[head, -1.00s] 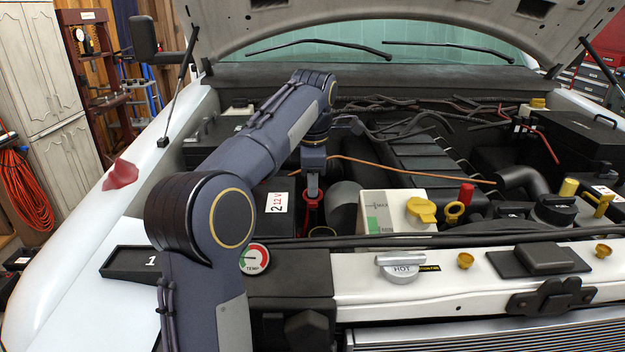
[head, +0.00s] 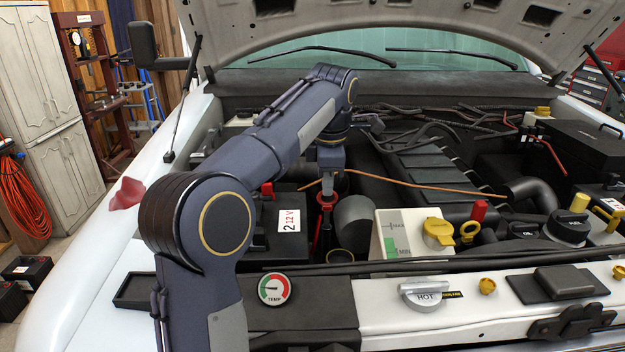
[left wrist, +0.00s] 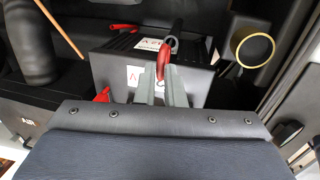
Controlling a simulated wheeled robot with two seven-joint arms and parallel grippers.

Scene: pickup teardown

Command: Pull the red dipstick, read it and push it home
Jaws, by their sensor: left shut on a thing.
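The red dipstick (head: 317,230) stands beside the black battery marked 2 12 V in the head view, its red loop handle at the top. My left gripper (head: 328,185) points down from above and is shut on that handle. In the left wrist view the red handle (left wrist: 165,58) shows at the tips of my left gripper (left wrist: 162,85). The lower end of the dipstick is hidden, and no reading can be made out. My right gripper is not in view.
The battery (head: 265,222) is close on the left. A white reservoir (head: 390,238) with a yellow cap stands on the right. A thin copper-coloured line (head: 420,184) passes close behind the gripper. Dark hoses (head: 420,268) run along the front, behind the TEMP gauge (head: 274,289).

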